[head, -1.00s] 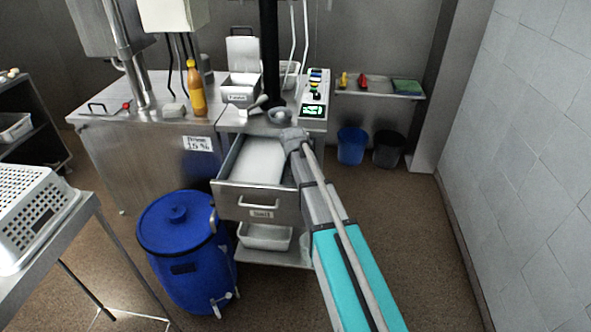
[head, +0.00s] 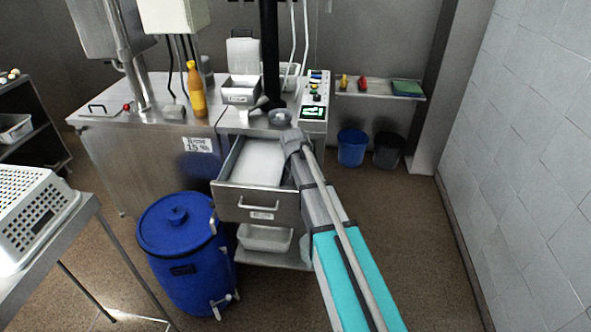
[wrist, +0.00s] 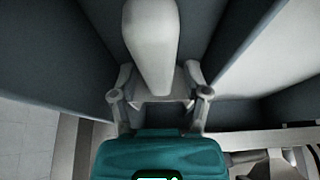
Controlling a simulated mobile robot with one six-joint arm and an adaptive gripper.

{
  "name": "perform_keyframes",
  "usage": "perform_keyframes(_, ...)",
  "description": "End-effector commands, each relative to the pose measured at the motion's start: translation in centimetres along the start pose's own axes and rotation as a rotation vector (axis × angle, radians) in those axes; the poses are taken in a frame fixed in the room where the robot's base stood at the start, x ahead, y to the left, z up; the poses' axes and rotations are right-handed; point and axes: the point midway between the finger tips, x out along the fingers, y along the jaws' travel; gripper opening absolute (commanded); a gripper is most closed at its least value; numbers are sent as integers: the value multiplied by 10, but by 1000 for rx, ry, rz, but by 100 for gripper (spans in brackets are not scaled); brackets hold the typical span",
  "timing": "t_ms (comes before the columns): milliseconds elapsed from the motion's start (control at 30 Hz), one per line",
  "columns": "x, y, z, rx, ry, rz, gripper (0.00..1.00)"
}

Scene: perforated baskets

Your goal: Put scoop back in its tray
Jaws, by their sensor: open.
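In the wrist view my gripper (wrist: 158,74) is open. A pale, rounded bar that looks like the scoop's handle (wrist: 151,38) runs from the top edge down to between its fingers. I cannot tell whether they touch it, and the scoop's bowl is out of sight there. In the head view my arm reaches over the right side of the open drawer, and its forward link hides the fingers.
The open drawer (head: 256,196) holds a white mass. A blue drum (head: 180,255) stands in front. Floor to the right is clear.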

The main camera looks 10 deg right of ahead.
Motion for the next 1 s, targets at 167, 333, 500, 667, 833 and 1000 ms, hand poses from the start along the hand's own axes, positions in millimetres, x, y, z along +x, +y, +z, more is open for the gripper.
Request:
perform_keyframes(167,-9,0,-1,0,0,0,61)
perform_keyframes(333,-23,0,-1,0,0,0,61)
perform_keyframes(500,-38,0,-2,0,0,0,61)
perform_keyframes(667,-53,0,-2,0,0,0,61)
perform_keyframes(833,-68,0,-2,0,0,0,61)
perform_keyframes(1000,-84,1,-2,0,0,0,61)
